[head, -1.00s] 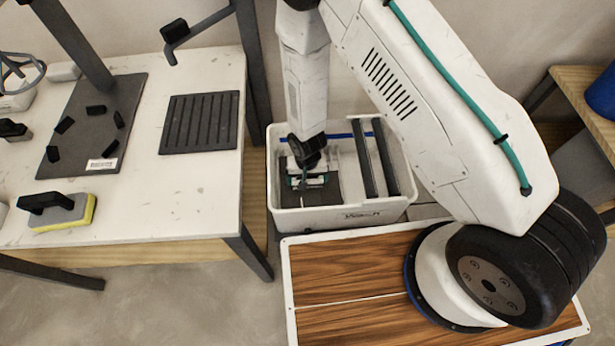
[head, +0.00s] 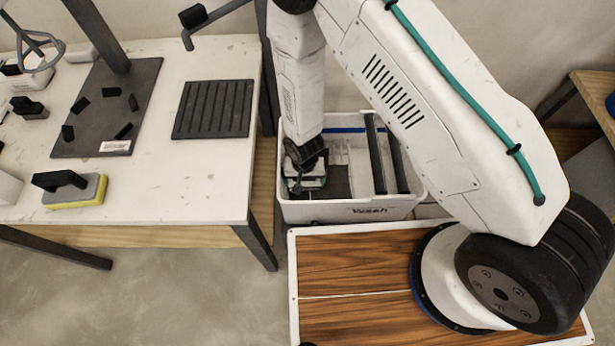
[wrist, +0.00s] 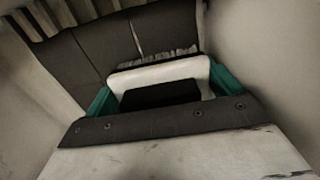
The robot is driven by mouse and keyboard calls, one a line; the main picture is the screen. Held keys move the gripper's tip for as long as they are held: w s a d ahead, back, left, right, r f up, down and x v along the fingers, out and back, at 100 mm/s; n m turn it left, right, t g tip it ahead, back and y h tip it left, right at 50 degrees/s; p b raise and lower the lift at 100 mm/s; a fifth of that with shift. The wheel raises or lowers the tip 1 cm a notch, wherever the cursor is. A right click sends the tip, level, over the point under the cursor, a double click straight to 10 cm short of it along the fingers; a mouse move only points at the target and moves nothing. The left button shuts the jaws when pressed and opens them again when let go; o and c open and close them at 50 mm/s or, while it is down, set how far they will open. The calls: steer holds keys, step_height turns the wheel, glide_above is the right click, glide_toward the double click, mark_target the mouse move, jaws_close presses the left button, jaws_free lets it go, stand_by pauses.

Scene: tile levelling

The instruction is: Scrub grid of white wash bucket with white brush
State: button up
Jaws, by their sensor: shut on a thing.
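The white wash bucket (head: 375,209) stands on the floor between the white table and my wooden-topped base. My gripper (head: 305,184) is down inside its left part, close to the left and front walls. In the wrist view my gripper (wrist: 160,92) has green fingers shut on the white brush (wrist: 178,71), which has a black handle. Its bristles face a dark grey panel (wrist: 90,57) in the bucket, seemingly the grid; whether they touch is unclear. The head view also shows this dark surface (head: 338,182), mostly hidden by my arm and gripper.
Two black bars (head: 376,155) cross the bucket's right part. The white table (head: 200,180) at left holds a black ribbed mat (head: 213,109), a dark plate (head: 100,138) with black pieces, and a yellow-grey sponge float (head: 75,190). A wooden shelf (head: 595,90) stands at right.

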mark_target(316, 181)
steer(key=shift+d, duration=0.1)
steer(key=shift+s+d, duration=0.15)
steer(key=shift+d, duration=3.8)
steer(key=shift+a+f, duration=0.1)
steer(key=shift+a, duration=4.05)
steer(key=shift+d, duration=4.15)
steer(key=shift+w, duration=3.4)
steer(key=shift+a, duration=4.05)
steer(key=shift+s+d, duration=0.1)
steer(key=shift+d, duration=2.05)
